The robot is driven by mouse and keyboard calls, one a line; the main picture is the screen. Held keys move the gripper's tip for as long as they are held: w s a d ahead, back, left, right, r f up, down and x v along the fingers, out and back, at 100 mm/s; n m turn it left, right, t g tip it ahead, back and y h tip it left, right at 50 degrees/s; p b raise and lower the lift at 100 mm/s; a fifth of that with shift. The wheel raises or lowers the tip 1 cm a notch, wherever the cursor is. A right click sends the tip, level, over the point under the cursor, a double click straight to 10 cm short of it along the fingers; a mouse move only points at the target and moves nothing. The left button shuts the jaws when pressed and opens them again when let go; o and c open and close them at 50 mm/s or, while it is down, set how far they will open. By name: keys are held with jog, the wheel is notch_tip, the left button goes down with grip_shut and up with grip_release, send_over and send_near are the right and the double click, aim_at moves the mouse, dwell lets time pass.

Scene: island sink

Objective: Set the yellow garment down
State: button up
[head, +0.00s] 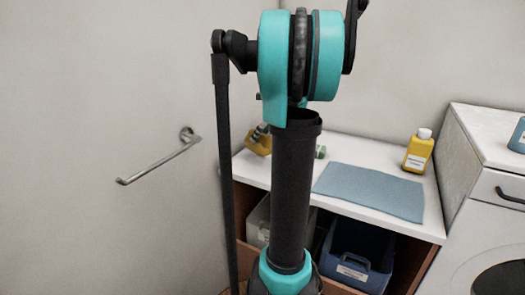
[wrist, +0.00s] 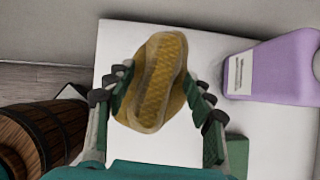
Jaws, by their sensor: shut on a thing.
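The yellow garment (wrist: 157,80) is a folded bundle with a lighter rim in the wrist view. It sits between the two fingers of my gripper (wrist: 158,92), which is shut on it. The garment also shows in the head view (head: 258,145), at the left end of the white counter (head: 339,149). My arm hides part of the gripper there. I cannot tell whether the garment touches the counter or is just above it.
A blue cloth (head: 370,191) lies on the counter, with a yellow white-capped bottle (head: 418,152) behind its right end. A purple bottle (wrist: 272,70) and a green block (wrist: 237,155) are right of my gripper. A wooden barrel (wrist: 45,132) is lower left. Bins (head: 352,258) stand below.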

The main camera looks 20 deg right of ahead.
notch_tip(320, 180, down, 3)
jog(key=shift+r, duration=0.15)
grip_shut()
jog(key=shift+s+f, duration=0.15)
jog(key=shift+f, duration=0.95)
jog(key=shift+s+f, duration=0.1)
jog(key=shift+f, duration=1)
jog(key=o, duration=1.2)
grip_release()
jog(key=shift+w, duration=0.15)
